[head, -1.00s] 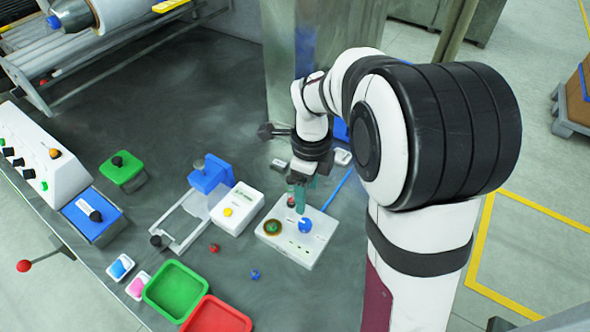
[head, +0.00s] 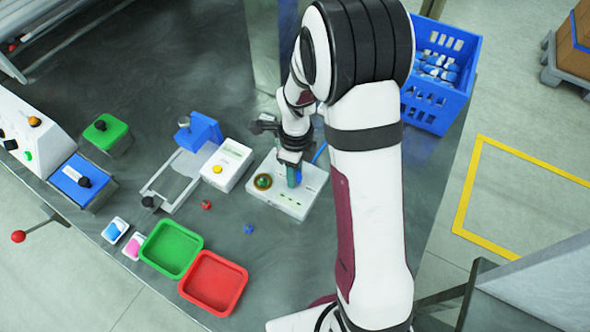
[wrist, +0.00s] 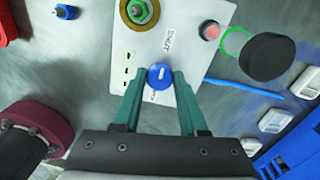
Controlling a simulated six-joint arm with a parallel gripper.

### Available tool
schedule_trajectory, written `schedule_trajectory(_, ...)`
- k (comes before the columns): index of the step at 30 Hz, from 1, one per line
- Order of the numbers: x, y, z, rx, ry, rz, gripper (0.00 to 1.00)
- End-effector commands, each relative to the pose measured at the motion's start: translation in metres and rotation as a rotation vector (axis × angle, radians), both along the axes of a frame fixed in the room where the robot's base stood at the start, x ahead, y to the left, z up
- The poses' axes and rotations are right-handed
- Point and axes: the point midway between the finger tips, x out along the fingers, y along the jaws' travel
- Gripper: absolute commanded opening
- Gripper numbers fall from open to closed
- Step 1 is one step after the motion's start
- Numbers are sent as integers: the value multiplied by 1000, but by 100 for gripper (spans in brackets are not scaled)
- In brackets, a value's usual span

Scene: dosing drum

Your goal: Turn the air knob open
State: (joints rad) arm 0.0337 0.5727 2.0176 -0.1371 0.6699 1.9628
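A blue round knob (wrist: 160,76) with a white mark on its top sits on a white control box (wrist: 152,45). I take it for the air knob. In the wrist view my gripper (wrist: 160,78) has one teal finger on each side of the knob, with a narrow gap apparent on both sides. In the head view my gripper (head: 293,176) is down over the right part of the white box (head: 285,203) and mostly hides the knob. The mark lies roughly across the line of the fingers; the exact angle is hard to tell.
The box also carries a green button in a yellow ring (head: 263,181) and a red button (wrist: 210,31). A blue hose (wrist: 243,87) runs right from it. A white box with a yellow button (head: 225,166) stands left. Red and green trays (head: 215,284) lie in front.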

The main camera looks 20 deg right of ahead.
Motion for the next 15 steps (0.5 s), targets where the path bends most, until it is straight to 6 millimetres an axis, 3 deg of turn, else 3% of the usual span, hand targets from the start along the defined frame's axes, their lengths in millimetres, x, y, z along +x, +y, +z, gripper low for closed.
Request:
schedule_trajectory(1, 0, 0, 0, 1, 1, -1, 27)
schedule_trajectory(6, 0, 0, 0, 1, 2, -1, 0)
schedule_trajectory(15, -1, 0, 0, 0, 2, 24, 0)
